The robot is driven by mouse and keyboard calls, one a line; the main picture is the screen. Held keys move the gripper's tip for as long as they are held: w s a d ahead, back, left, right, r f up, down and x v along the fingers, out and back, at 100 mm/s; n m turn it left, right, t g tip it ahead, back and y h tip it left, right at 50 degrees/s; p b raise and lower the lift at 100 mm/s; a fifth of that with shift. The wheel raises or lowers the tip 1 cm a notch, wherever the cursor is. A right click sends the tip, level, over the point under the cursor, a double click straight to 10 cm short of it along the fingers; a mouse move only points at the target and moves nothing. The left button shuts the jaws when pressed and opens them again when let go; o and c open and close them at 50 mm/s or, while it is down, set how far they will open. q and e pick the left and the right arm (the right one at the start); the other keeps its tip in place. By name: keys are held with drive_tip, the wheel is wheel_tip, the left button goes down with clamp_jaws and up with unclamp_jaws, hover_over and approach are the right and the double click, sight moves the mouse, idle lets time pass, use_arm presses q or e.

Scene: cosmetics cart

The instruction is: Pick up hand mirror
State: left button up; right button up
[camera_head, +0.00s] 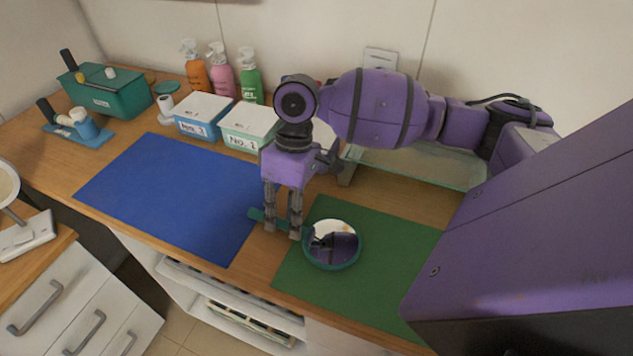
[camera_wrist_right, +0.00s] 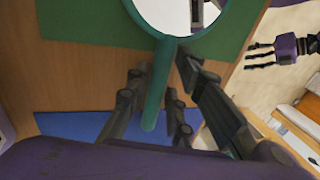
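The hand mirror (camera_head: 333,246) lies face up on the green mat, with its round teal-rimmed glass to the right and its teal handle pointing left past the mat's edge. My right gripper (camera_head: 283,230) points down over the handle. Its fingers are apart, with the handle between them. In the right wrist view, the mirror's handle (camera_wrist_right: 155,90) runs between the fingers of my right gripper (camera_wrist_right: 165,75), with small gaps showing beside it. My left gripper (camera_wrist_right: 258,56) shows at the right of that view, empty, its fingers spread, away from the counter.
A blue mat (camera_head: 170,193) lies bare left of the green mat (camera_head: 385,262). A teal toolbox (camera_head: 110,92) stands far left. A glass-topped tray (camera_head: 415,168) is behind my right arm.

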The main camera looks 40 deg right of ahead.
drive_tip(key=shift+c, duration=0.4)
clamp_jaws()
